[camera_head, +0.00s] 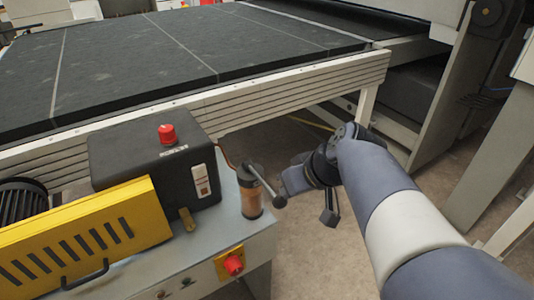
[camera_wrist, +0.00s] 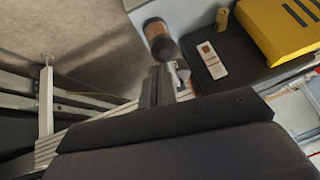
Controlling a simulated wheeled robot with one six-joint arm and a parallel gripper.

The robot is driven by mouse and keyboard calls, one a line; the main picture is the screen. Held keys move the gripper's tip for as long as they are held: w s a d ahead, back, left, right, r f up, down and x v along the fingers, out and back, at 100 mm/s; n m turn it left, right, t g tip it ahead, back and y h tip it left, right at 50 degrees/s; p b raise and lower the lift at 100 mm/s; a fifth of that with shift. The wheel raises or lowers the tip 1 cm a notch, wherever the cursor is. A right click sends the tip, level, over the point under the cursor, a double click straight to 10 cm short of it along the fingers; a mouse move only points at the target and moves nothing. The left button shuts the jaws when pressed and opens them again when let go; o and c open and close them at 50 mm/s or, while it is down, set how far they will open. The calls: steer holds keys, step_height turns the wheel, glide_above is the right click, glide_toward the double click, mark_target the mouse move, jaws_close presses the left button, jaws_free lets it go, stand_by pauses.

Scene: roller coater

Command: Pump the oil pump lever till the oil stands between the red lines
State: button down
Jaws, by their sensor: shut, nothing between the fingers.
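The oil pump (camera_head: 251,196) is a small upright cylinder with a dark cap and amber-brown oil behind a clear wall. It stands at the bench's right edge and also shows in the wrist view (camera_wrist: 160,38). Its lever (camera_head: 265,183) slopes down to the right from the cap and ends in a dark knob. I cannot make out red lines or the exact oil level. My gripper (camera_head: 330,216) is shut and empty, right of the knob and apart from it in the head view. In the wrist view its dark fingers (camera_wrist: 163,86) overlap the pump's surroundings, so contact is unclear.
A black box (camera_head: 150,160) with a red button and a white plate stands left of the pump. A yellow slotted guard (camera_head: 85,240) is at the lower left. A conveyor (camera_head: 180,60) with a pale side rail runs behind. Floor lies open right of the bench.

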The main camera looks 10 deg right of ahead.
steer(key=p+v, duration=0.3)
steer(key=v, duration=0.5)
steer(key=shift+s, duration=0.4)
steer(key=shift+d+r, duration=0.1)
steer(key=shift+r, duration=0.05)
stand_by(0.7)
